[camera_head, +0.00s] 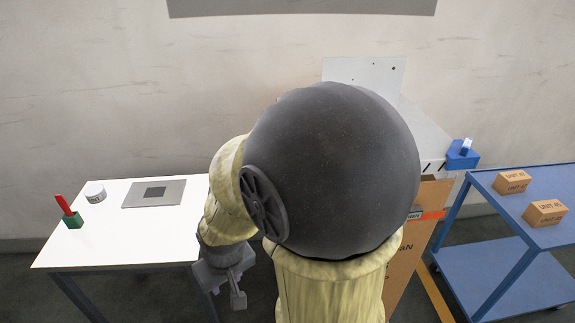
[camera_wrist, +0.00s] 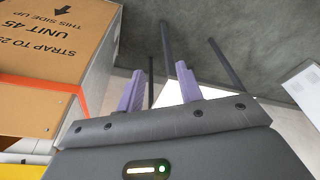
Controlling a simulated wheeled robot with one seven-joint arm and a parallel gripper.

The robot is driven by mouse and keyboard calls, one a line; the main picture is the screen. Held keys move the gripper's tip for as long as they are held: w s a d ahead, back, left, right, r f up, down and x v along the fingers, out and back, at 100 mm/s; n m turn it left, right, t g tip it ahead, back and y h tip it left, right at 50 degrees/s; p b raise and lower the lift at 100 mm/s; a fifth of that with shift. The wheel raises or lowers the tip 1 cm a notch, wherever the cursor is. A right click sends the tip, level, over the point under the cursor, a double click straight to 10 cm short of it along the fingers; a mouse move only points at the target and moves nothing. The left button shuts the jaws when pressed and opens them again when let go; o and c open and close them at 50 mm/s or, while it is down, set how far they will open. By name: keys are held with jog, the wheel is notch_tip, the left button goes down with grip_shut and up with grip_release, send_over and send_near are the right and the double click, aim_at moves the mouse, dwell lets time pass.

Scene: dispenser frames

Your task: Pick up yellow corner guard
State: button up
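I cannot make out a yellow corner guard for certain. In the wrist view a yellow strip (camera_wrist: 22,171) shows at the lower left edge, below a cardboard box (camera_wrist: 45,45); it is cut off by the frame. In the head view a yellow-orange strip (camera_head: 436,292) runs slanting near the floor, right of a tall carton; I cannot tell if it is the guard. My gripper (camera_wrist: 162,78) shows two purple fingers standing apart with nothing between them. In the head view, my arm hides much of the middle.
A white table (camera_head: 125,240) at left holds a grey plate (camera_head: 170,201), a white round container (camera_head: 95,191) and a green block with a red handle (camera_head: 72,218). A blue cart (camera_head: 500,258) at right bears two small boxes (camera_head: 513,182). A tall carton (camera_head: 408,262) stands behind my arm.

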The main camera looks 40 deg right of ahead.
jog(key=o, duration=0.6)
jog(key=shift+r, duration=0.1)
jog(key=o, duration=0.4)
jog(key=shift+d+r+n+p, duration=0.25)
jog(key=shift+n+p, duration=0.15)
jog(key=shift+p, duration=0.15)
jog(key=shift+c, duration=0.2)
jog(key=o, duration=0.3)
jog(key=d+r+n+g+h+p, duration=0.2)
jog(key=d+r+n+h+p, duration=0.1)
jog(key=d+n+h+p, duration=0.1)
jog(key=d+n+p, duration=0.1)
jog(key=n+p, duration=0.1)
jog(key=n, duration=0.1)
jog(key=shift+d+r+g, duration=0.3)
jog(key=shift+d+r, duration=0.05)
jog(key=shift+r, duration=0.05)
jog(key=w+d+r+n+t+h+p, duration=0.1)
jog(key=w+d+r+n+h+p, duration=0.3)
jog(key=w+r+n, duration=0.1)
jog(key=w+d+r+n+t+h+p, duration=0.2)
jog(key=w+d+r+n+h+p, duration=0.2)
jog(key=r+n, duration=0.4)
jog(key=shift+w+r+h, duration=0.4)
jog(key=shift+r+h, duration=0.2)
jog(key=shift+r, duration=0.3)
